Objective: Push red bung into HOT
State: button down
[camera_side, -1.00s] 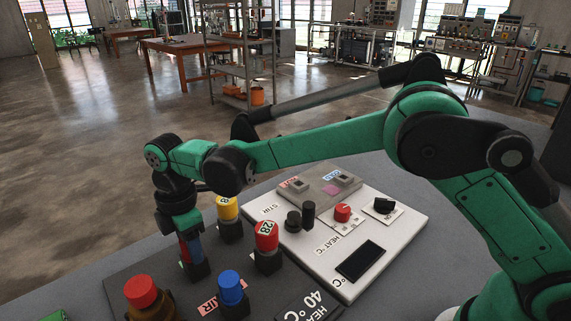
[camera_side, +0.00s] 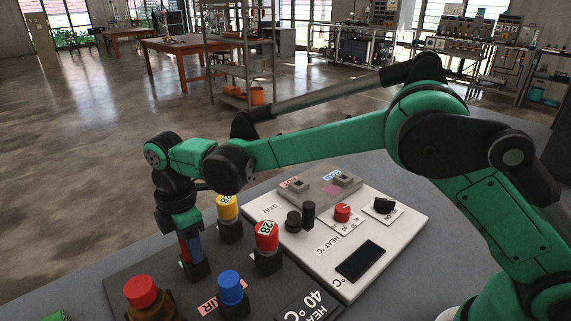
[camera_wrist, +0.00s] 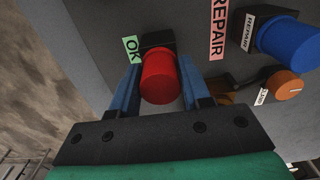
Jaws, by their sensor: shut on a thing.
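The red bung (camera_wrist: 160,78) is between the blue fingers of my gripper (camera_wrist: 161,88) in the wrist view, with a black block behind it and a green OK label beside it. In the side view my gripper (camera_side: 190,247) points down and is shut on this bung, just above a black block; the fingers hide most of the bung. I cannot tell whether it still sits in the block. A grey block (camera_side: 318,191) with two square sockets stands at the back of the white panel. The socket with the red label (camera_side: 290,184), seemingly HOT, is on the left and looks empty.
A yellow-topped piece (camera_side: 228,208), a red one marked 28 (camera_side: 267,236), a blue one (camera_side: 231,288) and a big red cap (camera_side: 141,291) stand near my gripper. A black post (camera_side: 308,213) and knobs rise from the white panel (camera_side: 385,235).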

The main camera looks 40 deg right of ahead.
jog(key=shift+r, duration=4.7)
jog(key=w+d+m, duration=0.3)
jog(key=w+d, duration=0.1)
jog(key=d, duration=1)
jog(key=m, duration=0.3)
send_over(299, 192)
jog(key=w+d, duration=0.2)
jog(key=f, duration=0.2)
jog(key=shift+s+a+f, duration=0.1)
jog(key=shift+f, duration=1.4)
jog(key=shift+a+f, duration=0.1)
jog(key=shift+f, duration=1.4)
jog(key=shift+f, duration=0.55)
